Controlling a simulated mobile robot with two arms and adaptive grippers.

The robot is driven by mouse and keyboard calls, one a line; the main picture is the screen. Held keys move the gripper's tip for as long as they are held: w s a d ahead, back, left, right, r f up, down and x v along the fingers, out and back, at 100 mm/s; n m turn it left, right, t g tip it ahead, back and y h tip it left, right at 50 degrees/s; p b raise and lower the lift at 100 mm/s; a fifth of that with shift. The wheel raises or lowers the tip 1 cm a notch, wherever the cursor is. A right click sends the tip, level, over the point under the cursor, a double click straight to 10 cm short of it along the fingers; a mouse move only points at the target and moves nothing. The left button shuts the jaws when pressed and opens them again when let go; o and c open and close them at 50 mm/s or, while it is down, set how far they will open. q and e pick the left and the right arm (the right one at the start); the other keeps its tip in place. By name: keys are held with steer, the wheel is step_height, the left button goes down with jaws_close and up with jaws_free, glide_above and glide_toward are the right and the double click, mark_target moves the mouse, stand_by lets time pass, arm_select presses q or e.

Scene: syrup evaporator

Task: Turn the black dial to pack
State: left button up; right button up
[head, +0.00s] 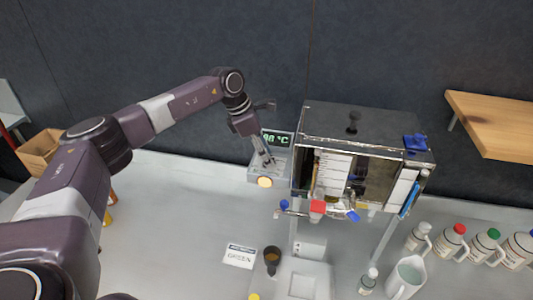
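A grey control box (284,166) with a green digital readout (278,139) stands against the back, left of the evaporator. A round yellow-lit button or lamp (265,182) is on its front. My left gripper (268,160) points down in front of the box and covers part of its face. Its fingertips are small and close together; I cannot tell whether they are shut or touch anything. No black dial shows clearly on the box; one may be hidden behind the gripper. A black knob (353,121) stands on the evaporator's lid. My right gripper is out of view.
The metal evaporator (360,145) stands right of the box, with red and blue valve handles in front. The counter's left-middle is clear.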

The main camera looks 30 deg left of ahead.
arm_select(q)
jaws_close()
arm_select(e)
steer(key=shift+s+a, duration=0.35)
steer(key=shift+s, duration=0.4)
